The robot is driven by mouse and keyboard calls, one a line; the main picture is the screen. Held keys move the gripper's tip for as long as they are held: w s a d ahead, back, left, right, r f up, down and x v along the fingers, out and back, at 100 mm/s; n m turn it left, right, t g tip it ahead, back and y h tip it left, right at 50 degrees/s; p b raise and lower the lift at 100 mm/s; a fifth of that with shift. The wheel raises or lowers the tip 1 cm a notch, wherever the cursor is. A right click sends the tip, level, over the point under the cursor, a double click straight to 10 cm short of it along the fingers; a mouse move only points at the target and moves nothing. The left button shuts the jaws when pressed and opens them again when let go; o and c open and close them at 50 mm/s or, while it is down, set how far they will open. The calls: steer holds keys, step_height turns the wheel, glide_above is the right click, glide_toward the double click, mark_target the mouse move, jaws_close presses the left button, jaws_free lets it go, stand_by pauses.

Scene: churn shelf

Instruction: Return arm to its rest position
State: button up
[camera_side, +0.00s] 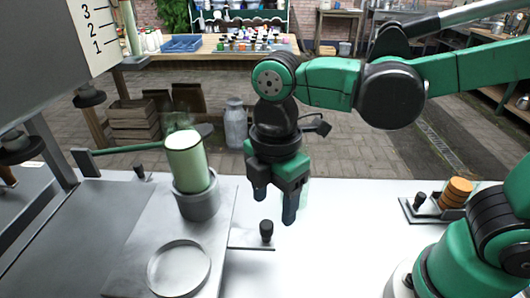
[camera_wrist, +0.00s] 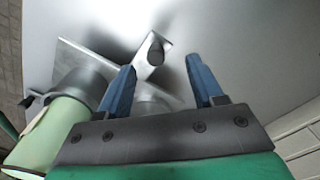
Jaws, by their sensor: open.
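My gripper (camera_side: 275,206) hangs above the white table (camera_side: 335,258), fingers pointing down. In the wrist view its two blue fingers (camera_wrist: 163,88) are spread apart with nothing held between them. It is to the right of a pale green cylinder (camera_side: 187,162), which stands slightly tilted in a grey round holder (camera_side: 198,203). The cylinder also shows at the lower left of the wrist view (camera_wrist: 48,135). A black knob on a small metal plate (camera_side: 266,231) is below and just left of the fingers; in the wrist view the knob (camera_wrist: 154,48) lies beyond them.
A shallow round dish (camera_side: 179,268) sits on the grey plate in front. A green lever (camera_side: 140,147) reaches toward the cylinder from the left. A stack of orange discs (camera_side: 456,192) stands on a small base at right. The table between is clear.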

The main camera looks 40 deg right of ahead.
mark_target(275, 238)
steer(key=shift+r, duration=0.25)
step_height(275, 238, down, 6)
steer(key=shift+r, duration=0.25)
steer(key=w+a, duration=0.5)
steer(key=shift+w+a+r, duration=0.1)
steer(key=shift+w+a, duration=0.3)
steer(key=shift+s+d, duration=0.1)
steer(key=s+d, duration=0.6)
steer(key=shift+r, duration=0.1)
steer(key=r, duration=0.4)
steer(key=shift+w+a+r, duration=0.15)
steer(key=shift+a+r, duration=0.05)
steer(key=shift+r, duration=0.2)
steer(key=shift+f, duration=0.75)
